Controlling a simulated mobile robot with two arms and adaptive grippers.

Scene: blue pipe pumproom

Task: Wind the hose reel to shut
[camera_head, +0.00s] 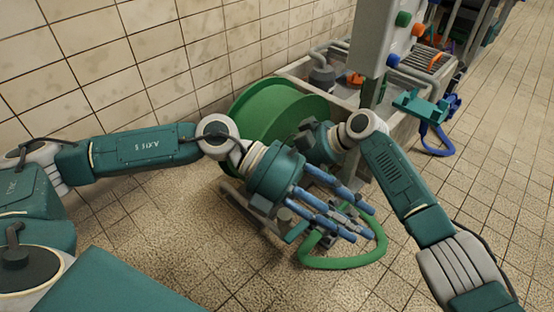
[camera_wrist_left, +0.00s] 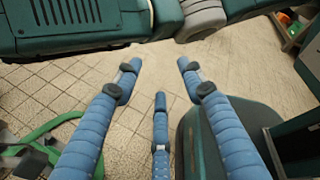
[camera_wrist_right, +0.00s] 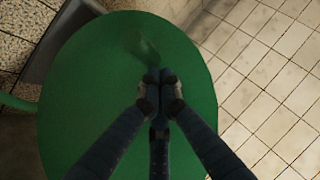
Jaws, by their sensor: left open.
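The hose reel (camera_head: 280,108) is a big green drum standing by the tiled wall; its round face (camera_wrist_right: 90,90) fills the middle of the right wrist view. A green hose (camera_head: 345,262) loops on the floor in front of it and shows at the left of the left wrist view (camera_wrist_left: 42,130). My left gripper (camera_head: 362,220) is open and empty, its blue fingers spread above the hose loop. My right gripper (camera_wrist_right: 160,78) has its fingertips together in front of the reel face, by a dim green raised part. Its fingers are mostly hidden in the head view.
A grey control box (camera_head: 385,35) with coloured knobs stands on a post right of the reel. Behind it is a trough (camera_head: 300,68) with pipework. A blue hose (camera_head: 436,140) hangs at the right. The tiled floor (camera_head: 480,215) is clear at the right.

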